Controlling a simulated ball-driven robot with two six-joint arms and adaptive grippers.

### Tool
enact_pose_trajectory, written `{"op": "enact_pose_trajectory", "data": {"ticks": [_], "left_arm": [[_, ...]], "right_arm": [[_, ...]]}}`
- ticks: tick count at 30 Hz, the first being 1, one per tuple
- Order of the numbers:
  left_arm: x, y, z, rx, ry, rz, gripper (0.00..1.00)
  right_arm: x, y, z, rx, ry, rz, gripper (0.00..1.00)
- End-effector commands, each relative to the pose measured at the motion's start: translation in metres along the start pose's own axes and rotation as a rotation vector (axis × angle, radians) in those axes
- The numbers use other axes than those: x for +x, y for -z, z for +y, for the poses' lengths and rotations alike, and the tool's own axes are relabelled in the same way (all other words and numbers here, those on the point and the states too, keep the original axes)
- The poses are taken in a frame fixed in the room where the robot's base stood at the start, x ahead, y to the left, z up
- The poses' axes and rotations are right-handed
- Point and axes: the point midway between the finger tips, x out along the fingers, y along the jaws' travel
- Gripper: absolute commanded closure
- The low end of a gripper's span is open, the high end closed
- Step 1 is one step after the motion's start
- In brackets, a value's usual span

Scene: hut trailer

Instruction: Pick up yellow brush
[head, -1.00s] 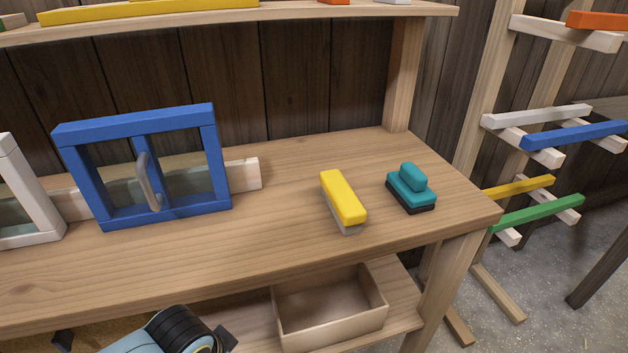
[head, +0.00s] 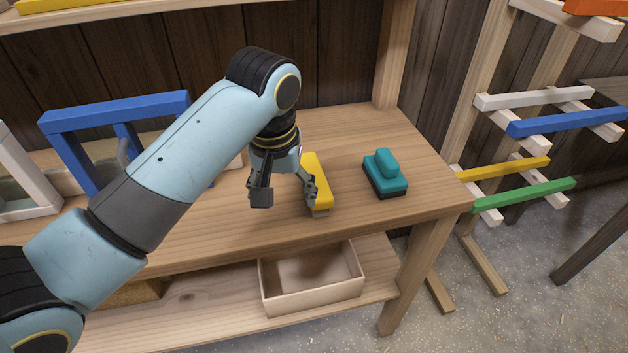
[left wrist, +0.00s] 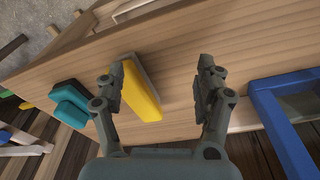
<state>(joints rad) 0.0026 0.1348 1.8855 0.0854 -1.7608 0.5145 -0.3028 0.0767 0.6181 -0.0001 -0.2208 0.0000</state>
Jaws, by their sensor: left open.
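The yellow brush (head: 318,172), a yellow block with a pale grey underside, lies on the wooden bench top. My left gripper (head: 287,198) is open and empty at the brush's left side in the head view. Its right finger overlaps the front of the brush and hides part of it. In the left wrist view the brush (left wrist: 142,92) shows between the open fingers (left wrist: 161,72), close to the left finger, which covers its edge. I cannot tell whether that finger touches it. My right gripper is not in view.
A teal brush-like block (head: 386,174) sits to the right on the bench (head: 350,222). A blue frame (head: 75,140) stands at the left, partly behind my arm. An open wooden box (head: 312,300) is on the lower shelf. A rack with coloured bars (head: 525,190) stands right.

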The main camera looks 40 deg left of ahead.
Motion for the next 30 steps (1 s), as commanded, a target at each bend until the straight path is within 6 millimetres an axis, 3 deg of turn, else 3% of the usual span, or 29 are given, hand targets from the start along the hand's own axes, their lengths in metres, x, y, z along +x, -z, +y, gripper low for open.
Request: {"op": "enact_pose_trajectory", "data": {"ticks": [1, 6, 11, 30], "left_arm": [[-0.001, 0.017, 0.006, -0.048, 0.002, -0.012, 0.29], [-0.007, 0.062, 0.025, -0.230, 0.020, -0.076, 0.29], [-0.017, 0.091, 0.036, -0.353, 0.035, -0.120, 0.29], [0.060, 0.091, 0.037, -0.380, 0.041, -0.133, 0.29]], "right_arm": [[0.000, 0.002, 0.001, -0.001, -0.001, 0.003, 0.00], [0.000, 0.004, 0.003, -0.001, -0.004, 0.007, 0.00], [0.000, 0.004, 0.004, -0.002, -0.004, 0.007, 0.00], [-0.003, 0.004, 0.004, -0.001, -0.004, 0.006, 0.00]]}}
